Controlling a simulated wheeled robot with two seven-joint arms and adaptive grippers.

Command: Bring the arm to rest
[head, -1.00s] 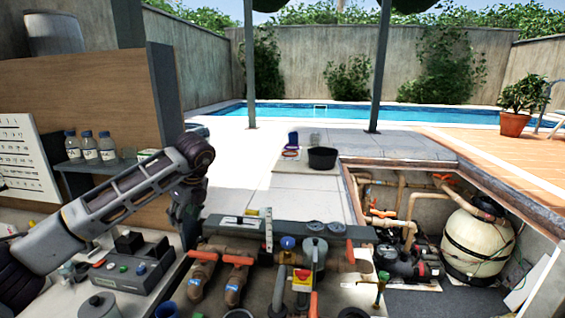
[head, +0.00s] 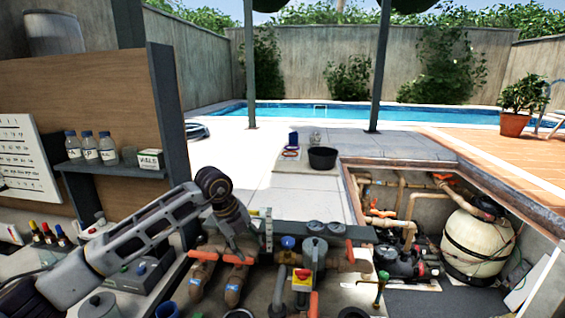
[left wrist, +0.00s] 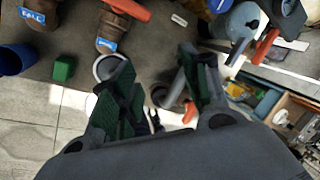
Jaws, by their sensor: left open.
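My left arm comes in from the left and bends down at the wrist. My left gripper (head: 240,252) hangs over the left part of the pipe manifold (head: 340,262), near two orange-handled valves (head: 237,259). In the left wrist view my left gripper (left wrist: 163,78) has its two dark green pads spread apart, with nothing held between them. Pipe ends and a blue-labelled valve pipe (left wrist: 108,40) lie beyond the fingers. Whether the fingers touch anything cannot be told. My right gripper is not in view.
A bench with a control box (head: 140,275) and a grey pot (head: 100,305) lies beside my arm. A shelf (head: 115,170) holds bottles at left. The equipment pit with a filter tank (head: 478,245) is at right.

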